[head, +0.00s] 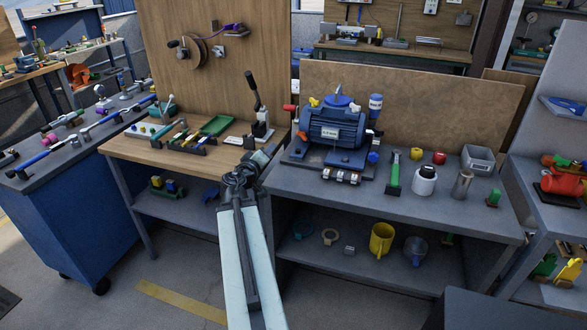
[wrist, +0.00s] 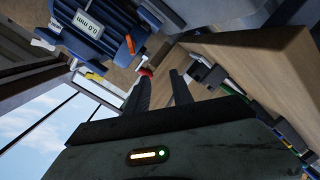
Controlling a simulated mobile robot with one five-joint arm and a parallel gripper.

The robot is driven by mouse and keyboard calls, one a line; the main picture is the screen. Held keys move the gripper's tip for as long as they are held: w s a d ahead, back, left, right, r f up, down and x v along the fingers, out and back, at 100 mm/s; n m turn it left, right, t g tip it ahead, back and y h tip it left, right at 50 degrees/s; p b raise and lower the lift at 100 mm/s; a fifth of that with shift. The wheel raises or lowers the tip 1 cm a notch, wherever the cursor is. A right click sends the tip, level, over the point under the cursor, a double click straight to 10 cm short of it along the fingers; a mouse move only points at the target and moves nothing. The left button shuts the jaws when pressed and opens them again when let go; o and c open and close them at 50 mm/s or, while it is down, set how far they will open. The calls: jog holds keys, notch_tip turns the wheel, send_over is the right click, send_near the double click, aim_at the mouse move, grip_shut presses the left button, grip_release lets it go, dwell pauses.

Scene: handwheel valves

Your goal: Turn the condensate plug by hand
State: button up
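A blue motor (head: 335,127) stands on the grey bench, and part of it shows tilted in the wrist view (wrist: 95,25). Small coloured fittings sit around it: a red one (head: 301,135) at its left, a yellow one (head: 314,102) on top, a blue one (head: 373,157) at its right. No readable label tells which is the condensate plug. My gripper (head: 268,153) is left of the motor, near the bench's left edge. In the wrist view its two fingers (wrist: 160,76) are apart with nothing between them. A red knob (wrist: 146,72) shows just beyond the left fingertip, partly hidden by it.

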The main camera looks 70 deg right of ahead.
jog(key=n+h+b, duration=0.1)
jog(key=b, duration=0.1)
send_near(301, 137)
jog(key=shift+d+f, duration=0.2)
jog(key=shift+f, duration=0.15)
jog(key=shift+r, duration=0.15)
jog(key=shift+w+d+p, duration=0.2)
jog(key=shift+d+p, duration=0.1)
jog(key=shift+d, duration=3.55)
grip_shut()
